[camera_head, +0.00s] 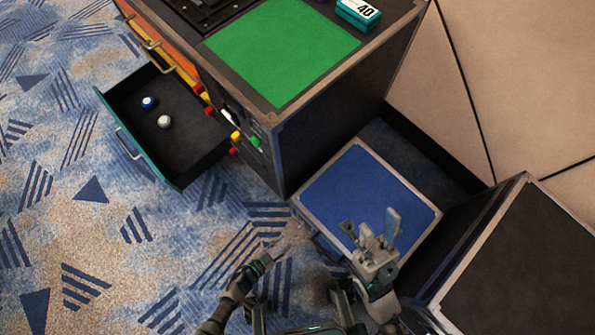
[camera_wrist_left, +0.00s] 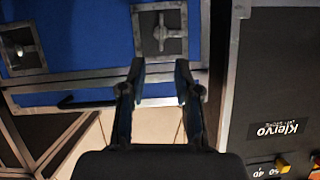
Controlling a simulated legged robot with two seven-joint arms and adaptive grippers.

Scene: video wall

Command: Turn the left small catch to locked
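The blue case (camera_head: 350,185) stands low beside the dark cabinet; its front fills the top of the left wrist view (camera_wrist_left: 85,35). That view is upside down, as its lettering shows. Two small catches with metal handles on dark square plates show there. The one nearer the cabinet, which I take as the left catch (camera_wrist_left: 160,30), lies just beyond my fingertips. The other catch (camera_wrist_left: 20,50) is at the picture's left edge. My left gripper (camera_wrist_left: 158,85) is open and empty, apart from the catch; it also shows in the head view (camera_head: 277,253). My right gripper (camera_head: 372,226) looks open and empty.
The dark cabinet (camera_head: 320,135) has an open drawer (camera_head: 180,140) with two balls and several coloured knobs. A dark case (camera_head: 525,260) stands to the right. A dark bar (camera_wrist_left: 85,103) crosses the case front's edge. Carpet on the left is clear.

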